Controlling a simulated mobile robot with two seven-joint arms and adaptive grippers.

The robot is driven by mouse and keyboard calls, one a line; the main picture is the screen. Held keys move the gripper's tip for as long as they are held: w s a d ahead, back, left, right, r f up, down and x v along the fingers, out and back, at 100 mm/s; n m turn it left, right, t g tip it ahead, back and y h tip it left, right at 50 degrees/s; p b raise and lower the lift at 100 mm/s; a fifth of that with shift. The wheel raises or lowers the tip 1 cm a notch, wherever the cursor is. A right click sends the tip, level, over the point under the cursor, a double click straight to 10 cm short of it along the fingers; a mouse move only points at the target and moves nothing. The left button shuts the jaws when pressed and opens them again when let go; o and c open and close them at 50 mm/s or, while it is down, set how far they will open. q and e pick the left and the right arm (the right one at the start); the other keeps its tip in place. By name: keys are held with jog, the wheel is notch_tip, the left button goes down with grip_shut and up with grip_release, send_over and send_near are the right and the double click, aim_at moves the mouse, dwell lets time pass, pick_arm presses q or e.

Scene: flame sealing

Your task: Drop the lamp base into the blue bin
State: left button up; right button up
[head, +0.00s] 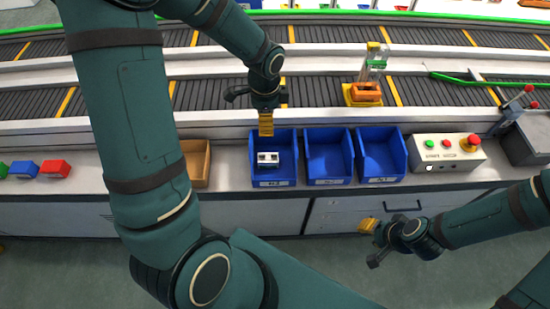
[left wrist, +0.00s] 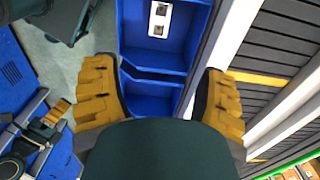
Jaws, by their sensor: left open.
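A small whitish block with dark spots (head: 268,158), which looks like the lamp base, lies inside the leftmost blue bin (head: 273,183). It also shows near the top of the left wrist view (left wrist: 160,18), resting inside a blue bin (left wrist: 140,52). My left gripper (head: 266,126) hangs above the back edge of that leftmost bin, apart from the block. In the left wrist view its yellow fingers are spread wide and empty (left wrist: 157,75). My right gripper (head: 368,226) is low in front of the counter, with nothing visible in it; its finger opening is unclear.
Two more blue bins (head: 330,181) (head: 383,180) stand to the right, and a cardboard box (head: 196,164) to the left. A control box (head: 447,152) is further right. A yellow-orange fixture (head: 366,93) stands on the conveyor (head: 320,98) behind. Coloured blocks (head: 55,169) lie at far left.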

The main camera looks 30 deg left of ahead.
pick_arm(q)
notch_tip(320, 180, up, 4)
jog(key=shift+f, duration=0.1)
dwell(0.5)
jog(key=s+d+f+n+h, duration=0.1)
jog(key=d+f+n, duration=0.1)
jog(key=d+f, duration=0.2)
jog(key=s+d+f+n+h, duration=0.1)
jog(key=d+f+n, duration=0.1)
jog(key=f, duration=0.3)
jog(key=s+d+f+n+h, duration=0.1)
jog(key=d+f+n, duration=0.1)
jog(key=d+f, duration=0.2)
jog(key=shift+d+f+t, duration=0.35)
jog(key=shift+d+t, duration=0.05)
jog(key=shift+d, duration=0.45)
jog(key=s+d+f+n+t+h, duration=0.1)
jog(key=s+d+f+n, duration=0.4)
jog(key=s+f+n, duration=0.1)
jog(key=shift+d+f+n+b, duration=0.3)
jog(key=shift+f+n, duration=0.35)
jog(key=shift+n, duration=0.25)
